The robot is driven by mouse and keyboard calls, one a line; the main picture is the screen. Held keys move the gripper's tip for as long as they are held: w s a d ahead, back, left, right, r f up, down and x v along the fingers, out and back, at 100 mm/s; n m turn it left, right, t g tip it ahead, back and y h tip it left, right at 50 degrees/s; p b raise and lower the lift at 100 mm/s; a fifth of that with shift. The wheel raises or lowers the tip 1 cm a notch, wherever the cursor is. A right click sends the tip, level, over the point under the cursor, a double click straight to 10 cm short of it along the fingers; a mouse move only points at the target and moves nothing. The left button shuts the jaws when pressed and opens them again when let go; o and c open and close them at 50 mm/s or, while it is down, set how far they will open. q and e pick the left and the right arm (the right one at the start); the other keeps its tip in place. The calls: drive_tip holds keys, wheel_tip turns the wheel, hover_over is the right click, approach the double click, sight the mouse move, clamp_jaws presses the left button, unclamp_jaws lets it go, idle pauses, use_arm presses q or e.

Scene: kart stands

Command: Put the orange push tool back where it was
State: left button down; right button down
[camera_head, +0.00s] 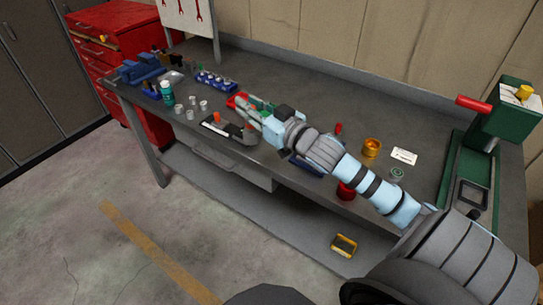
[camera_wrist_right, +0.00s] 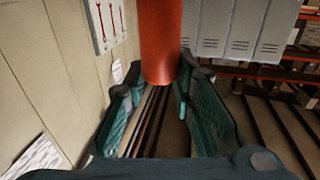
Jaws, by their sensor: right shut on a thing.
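The orange push tool (camera_wrist_right: 160,40) shows in the right wrist view as a smooth orange-red cylinder between the two dark green fingers of my right gripper (camera_wrist_right: 158,95). The fingers are shut on it; its far part runs out of the top of the picture. In the head view my right gripper (camera_head: 246,107) is over the middle of the bench, pointing left. The held tool is hard to make out there. A small orange piece (camera_head: 217,118) shows at a black and white fixture (camera_head: 214,128) just left of the fingertips. My left gripper is not in view.
The grey bench (camera_head: 300,70) holds several small metal cups, a green bottle (camera_head: 167,93), a blue rack (camera_head: 215,82) and a blue vise (camera_head: 140,68) on the left. A brass ring (camera_head: 371,147) and a green press (camera_head: 500,115) stand on the right. The bench's back strip is clear.

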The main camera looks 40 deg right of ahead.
drive_tip(key=w+d+r+m+h+b, duration=0.1)
drive_tip(key=w+d+r+m+h, duration=0.3)
drive_tip(key=d, duration=0.5)
wheel_tip(320, 180, down, 19)
drive_tip(key=n+b, duration=0.1)
drive_tip(key=b, duration=0.4)
drive_tip(key=shift+d+h, duration=0.15)
drive_tip(key=shift+h, duration=0.25)
drive_tip(key=c, duration=1.4)
unclamp_jaws()
drive_tip(key=shift+o, duration=0.2)
drive_tip(key=shift+s+r, duration=0.1)
